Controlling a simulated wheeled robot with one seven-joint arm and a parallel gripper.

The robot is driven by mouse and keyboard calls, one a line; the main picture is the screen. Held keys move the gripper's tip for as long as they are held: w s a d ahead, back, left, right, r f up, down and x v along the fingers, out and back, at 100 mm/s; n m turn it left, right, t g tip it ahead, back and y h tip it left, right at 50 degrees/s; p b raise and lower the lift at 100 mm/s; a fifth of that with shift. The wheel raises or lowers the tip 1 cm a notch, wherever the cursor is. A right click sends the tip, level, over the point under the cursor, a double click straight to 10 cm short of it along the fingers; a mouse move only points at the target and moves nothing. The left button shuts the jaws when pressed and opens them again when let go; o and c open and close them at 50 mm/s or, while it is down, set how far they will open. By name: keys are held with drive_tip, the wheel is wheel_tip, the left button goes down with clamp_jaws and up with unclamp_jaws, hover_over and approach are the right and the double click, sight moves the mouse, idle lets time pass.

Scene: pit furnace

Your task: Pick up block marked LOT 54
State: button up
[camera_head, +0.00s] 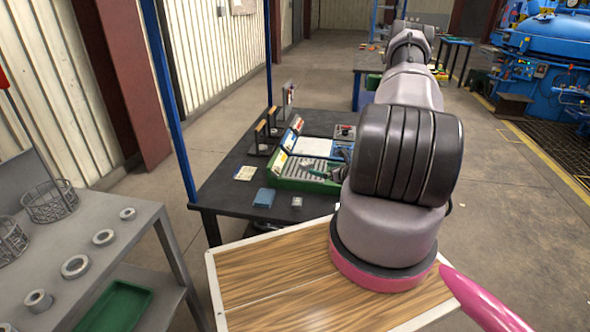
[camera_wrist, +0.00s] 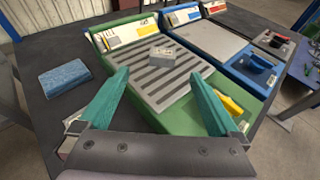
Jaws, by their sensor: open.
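My gripper (camera_wrist: 161,77) is open, its two teal fingers spread wide and nothing between their tips. In the wrist view a small grey block (camera_wrist: 162,53) with a pale marked face lies on the slotted grey plate (camera_wrist: 160,88) of a green tray, beyond the fingertips. A second small pale block (camera_wrist: 74,121) shows partly behind the left finger. It seems to be the small grey block (camera_head: 297,202) near the table's front edge in the head view. I cannot read LOT 54 on either. In the head view my arm hides most of the gripper.
A blue block (camera_wrist: 65,80) lies left of the green tray (camera_wrist: 124,30). Blue trays (camera_wrist: 232,72) stand to the right, and a yellow piece (camera_wrist: 229,105) lies near the right finger. The dark table (camera_head: 225,190) has free room at left. A grey bench (camera_head: 120,240) with rings stands at left.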

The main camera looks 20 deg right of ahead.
sight(308, 165)
drive_tip(key=shift+f, duration=0.5)
drive_tip(key=x, duration=0.5)
drive_tip(key=shift+w, duration=0.1)
drive_tip(key=shift+d+x, duration=0.15)
drive_tip(key=shift+x, duration=1.15)
drive_tip(key=shift+d+x, duration=0.15)
drive_tip(key=shift+x, duration=1.15)
drive_tip(key=shift+w+a+r, duration=0.1)
drive_tip(key=shift+w, duration=0.05)
clamp_jaws()
